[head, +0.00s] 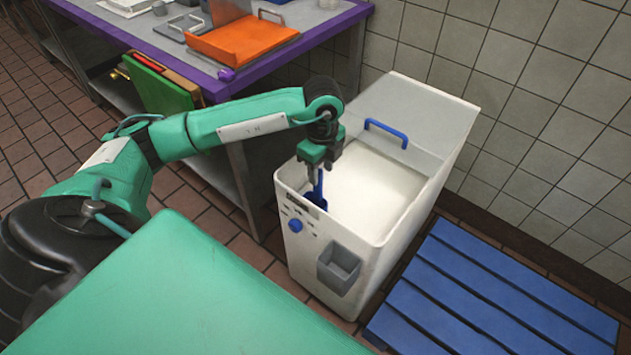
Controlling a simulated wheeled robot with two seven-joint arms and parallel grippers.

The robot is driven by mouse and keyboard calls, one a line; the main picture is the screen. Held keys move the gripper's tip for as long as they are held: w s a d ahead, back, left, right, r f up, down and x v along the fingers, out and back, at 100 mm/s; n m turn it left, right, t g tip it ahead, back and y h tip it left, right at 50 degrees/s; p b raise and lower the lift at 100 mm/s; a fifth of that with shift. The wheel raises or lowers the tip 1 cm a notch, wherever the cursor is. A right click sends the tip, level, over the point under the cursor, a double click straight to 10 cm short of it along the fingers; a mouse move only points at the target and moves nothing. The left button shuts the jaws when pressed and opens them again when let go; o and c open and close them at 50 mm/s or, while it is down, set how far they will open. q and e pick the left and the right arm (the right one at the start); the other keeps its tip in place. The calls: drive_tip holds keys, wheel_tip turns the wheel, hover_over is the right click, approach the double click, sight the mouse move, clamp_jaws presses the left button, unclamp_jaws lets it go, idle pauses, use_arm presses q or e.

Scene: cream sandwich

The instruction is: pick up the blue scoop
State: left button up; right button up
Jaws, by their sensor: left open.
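The blue scoop (318,190) stands near the front left corner of the white bin (345,228), with its handle pointing up. Its lower part is near the white contents (375,185); I cannot tell how deep it sits. My left gripper (318,168) points down right above the scoop, with its fingers at the top of the handle. The gripper is open; whether the fingers touch the handle is too small to tell. My right gripper is not in view.
A clear lid with a blue handle (386,132) covers the bin's back part. A grey cup (338,269) hangs on its front. A blue slatted pallet (480,300) lies to the right. A purple-edged table (225,85) with an orange tray (243,40) stands behind left.

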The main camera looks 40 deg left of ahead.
use_arm(q)
hover_over(315, 197)
drive_tip(key=f, duration=0.5)
drive_tip(key=shift+w+d+f, duration=0.15)
drive_tip(key=shift+w+d, duration=0.15)
drive_tip(key=shift+w, duration=0.1)
clamp_jaws()
